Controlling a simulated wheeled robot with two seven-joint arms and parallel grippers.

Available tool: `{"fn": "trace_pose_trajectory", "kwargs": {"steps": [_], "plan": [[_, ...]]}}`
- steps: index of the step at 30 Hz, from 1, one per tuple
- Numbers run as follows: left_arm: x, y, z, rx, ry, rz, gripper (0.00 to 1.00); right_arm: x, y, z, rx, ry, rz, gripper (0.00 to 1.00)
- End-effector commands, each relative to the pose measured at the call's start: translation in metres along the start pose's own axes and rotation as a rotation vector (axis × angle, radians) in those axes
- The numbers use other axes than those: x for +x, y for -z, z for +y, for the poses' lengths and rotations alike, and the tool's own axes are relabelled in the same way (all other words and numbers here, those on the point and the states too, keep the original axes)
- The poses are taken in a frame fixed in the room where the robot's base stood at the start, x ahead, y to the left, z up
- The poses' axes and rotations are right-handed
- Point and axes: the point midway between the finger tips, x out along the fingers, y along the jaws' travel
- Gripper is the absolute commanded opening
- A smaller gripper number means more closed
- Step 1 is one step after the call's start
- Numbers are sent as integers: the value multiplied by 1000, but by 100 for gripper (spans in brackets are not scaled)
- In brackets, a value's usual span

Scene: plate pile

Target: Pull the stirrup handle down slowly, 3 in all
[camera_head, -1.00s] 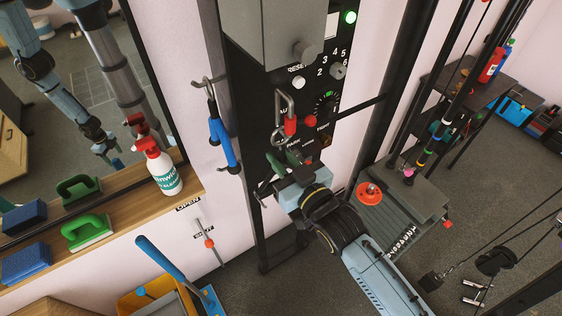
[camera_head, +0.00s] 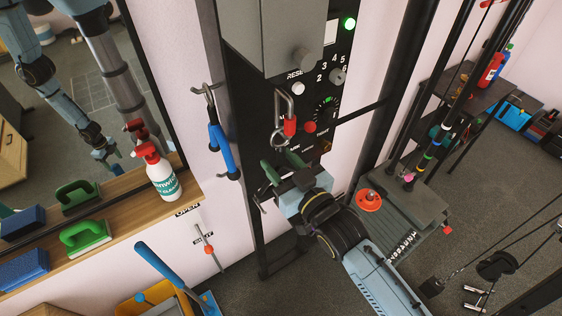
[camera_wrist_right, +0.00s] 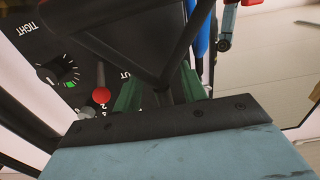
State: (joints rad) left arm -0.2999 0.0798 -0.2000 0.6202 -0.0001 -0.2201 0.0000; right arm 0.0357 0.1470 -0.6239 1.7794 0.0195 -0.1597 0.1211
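A metal hook with a red sleeve (camera_head: 290,125) hangs in front of the black control panel (camera_head: 318,150). A dark triangular frame that looks like the stirrup handle (camera_wrist_right: 185,65) hangs below it, largely hidden by my gripper in the head view. My right gripper (camera_head: 282,166) is at this frame, just below the red sleeve. In the right wrist view its green fingers (camera_wrist_right: 160,92) stand apart on either side of the narrow dark part of the frame. Whether they touch it is unclear. My left gripper is not seen directly.
A red knob (camera_head: 310,127) and dials are close to my right gripper. A blue-handled hook (camera_head: 222,147) hangs to the left. A spray bottle (camera_head: 162,178) and brushes stand on a wooden shelf (camera_head: 125,220).

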Motion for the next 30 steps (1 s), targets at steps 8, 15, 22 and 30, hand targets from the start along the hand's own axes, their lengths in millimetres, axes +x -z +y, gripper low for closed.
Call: {"fn": "trace_pose_trajectory", "kwargs": {"steps": [8, 15, 22, 30], "plan": [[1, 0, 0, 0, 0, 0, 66, -4, 0, 0, 0, 0, 2, 42], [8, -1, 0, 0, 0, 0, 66, -42, -1, 0, 0, 0, 3, 42], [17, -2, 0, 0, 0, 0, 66, -95, -2, 0, 0, 0, 0, 42], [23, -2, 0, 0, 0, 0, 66, -129, 0, 0, 0, 0, 1, 42]]}}
